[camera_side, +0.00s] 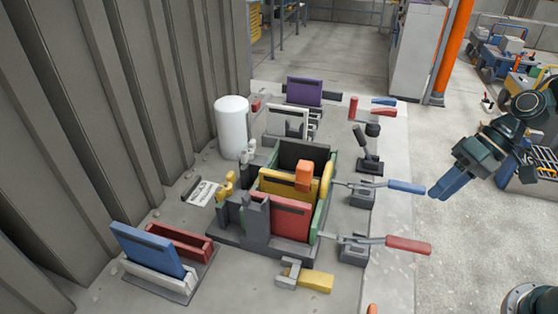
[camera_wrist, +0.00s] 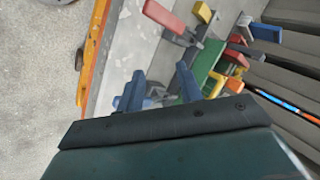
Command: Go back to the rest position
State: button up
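My gripper (camera_side: 438,190) hangs in the air at the right of the side view, past the edge of the work table. Its blue fingers point down and left, and their tips appear close to the end of the blue-handled lever (camera_side: 405,186). I cannot tell the depth between them. In the wrist view the two fingers of my gripper (camera_wrist: 160,80) stand apart, with nothing visibly clamped between them.
The mould (camera_side: 320,205) holds red, yellow and dark panels. A red-handled lever (camera_side: 408,244) sticks out in front. A blue panel (camera_side: 147,248) stands in a holder at left. A white cylinder (camera_side: 231,128) stands by the wall.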

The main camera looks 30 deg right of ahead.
jog(key=s+r+t+h, duration=0.3)
jog(key=s+r+h, duration=0.3)
jog(key=s+r, duration=0.4)
notch_tip(320, 180, up, 4)
jog(key=shift+s+r+n+t+h, duration=0.2)
jog(key=shift+r+n+t+h, duration=0.1)
jog(key=shift+t+h, duration=0.1)
dwell(1.0)
